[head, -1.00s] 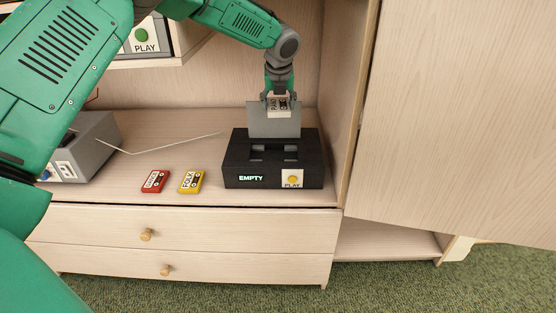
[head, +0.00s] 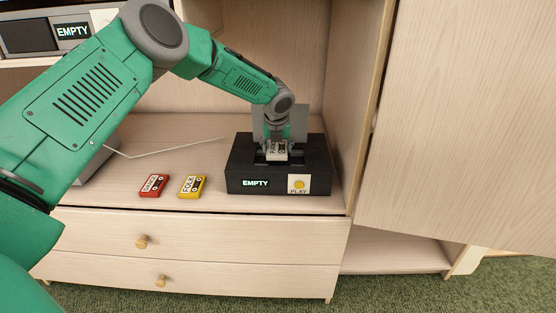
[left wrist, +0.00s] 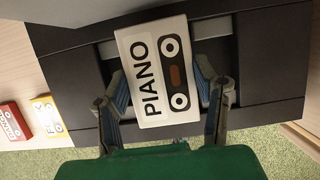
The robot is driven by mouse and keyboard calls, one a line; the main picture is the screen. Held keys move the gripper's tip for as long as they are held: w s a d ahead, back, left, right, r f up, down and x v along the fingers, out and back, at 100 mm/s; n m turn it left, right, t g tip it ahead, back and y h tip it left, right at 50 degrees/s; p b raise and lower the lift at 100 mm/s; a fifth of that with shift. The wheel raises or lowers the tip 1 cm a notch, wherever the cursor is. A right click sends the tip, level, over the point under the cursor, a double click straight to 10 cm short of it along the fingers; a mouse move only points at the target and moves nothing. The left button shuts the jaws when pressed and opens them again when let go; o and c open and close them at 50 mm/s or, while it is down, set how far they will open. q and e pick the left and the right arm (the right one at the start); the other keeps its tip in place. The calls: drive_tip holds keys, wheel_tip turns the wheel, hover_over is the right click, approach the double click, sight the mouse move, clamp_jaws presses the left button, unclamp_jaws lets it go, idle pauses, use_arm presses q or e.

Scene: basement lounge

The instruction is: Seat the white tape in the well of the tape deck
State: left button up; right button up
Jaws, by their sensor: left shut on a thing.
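The white tape (head: 277,151) is in my left gripper (head: 275,146), right over the well of the black tape deck (head: 237,170). In the left wrist view the white tape (left wrist: 158,70) shows the word PIANO, with a finger of my left gripper (left wrist: 165,92) along each side. It covers the middle of the well, so I cannot tell whether it touches the well floor. The deck's grey lid (head: 300,118) stands raised behind. The deck's display (head: 255,183) reads EMPTY. My right gripper is not in view.
A red tape (head: 153,185) and a yellow tape (head: 191,186) lie on the shelf left of the deck. The yellow play button (head: 299,185) is on the deck's front. A cabinet wall (head: 353,110) stands close on the right. Another device (head: 22,40) sits on the upper left shelf.

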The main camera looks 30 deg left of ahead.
sight(279, 150)
use_arm(q)
drive_tip(key=f, duration=0.1)
drive_tip(key=f+b, duration=0.1)
drive_tip(key=f, duration=0.1)
drive_tip(key=shift+s+d, duration=0.1)
drive_tip(key=shift+d, duration=0.1)
drive_tip(key=shift+c, duration=1.2)
drive_tip(key=shift+s+d+f, duration=0.1)
drive_tip(key=shift+d+f, duration=0.05)
drive_tip(key=shift+d, duration=0.15)
drive_tip(key=shift+c, duration=1.1)
drive_tip(key=shift+d+f, duration=0.1)
drive_tip(key=shift+d, duration=0.2)
drive_tip(key=o, duration=1.6)
drive_tip(key=shift+o, duration=0.2)
drive_tip(key=shift+w+a, duration=0.2)
drive_tip(key=shift+a, duration=0.3)
drive_tip(key=shift+r, duration=0.2)
drive_tip(key=p+v, duration=0.2)
drive_tip(key=v, duration=0.3)
drive_tip(key=p+v, duration=0.2)
drive_tip(key=v, duration=0.4)
drive_tip(key=shift+d+f, duration=0.1)
drive_tip(key=shift+d, duration=0.1)
drive_tip(key=shift+s+r, duration=0.2)
drive_tip(key=shift+r, duration=0.2)
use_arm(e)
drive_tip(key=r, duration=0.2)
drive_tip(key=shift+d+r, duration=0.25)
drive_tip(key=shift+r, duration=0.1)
